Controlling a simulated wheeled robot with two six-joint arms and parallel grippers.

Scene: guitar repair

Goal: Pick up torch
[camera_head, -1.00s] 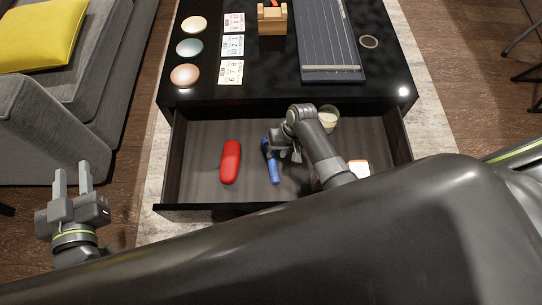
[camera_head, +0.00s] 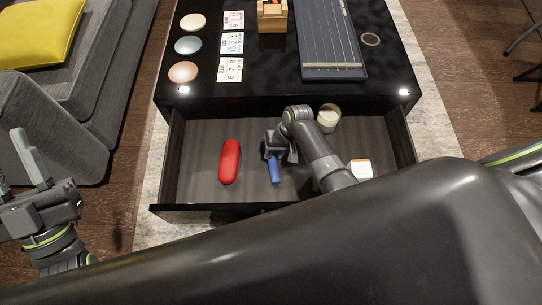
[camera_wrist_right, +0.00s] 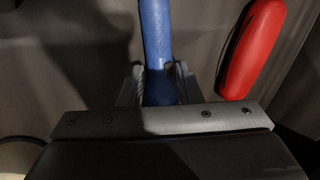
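The torch (camera_head: 274,172) is blue and lies in the open drawer, its upper part partly covered by my right gripper in the head view. My right gripper (camera_head: 279,157) is low in the drawer over the torch. In the right wrist view the torch (camera_wrist_right: 157,40) runs between the two fingers (camera_wrist_right: 159,82), one on each side and close to it. The fingers look open, though contact is hard to judge. My left gripper (camera_head: 30,158) is outside the drawer at the left, with its fingers apart and nothing between them.
A red case (camera_head: 230,161) lies left of the torch in the drawer (camera_head: 200,140). A jar (camera_head: 328,118) and a white-and-orange item (camera_head: 361,169) are to the right. The black table top (camera_head: 290,85) above holds discs, cards and a guitar neck-like board (camera_head: 332,72).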

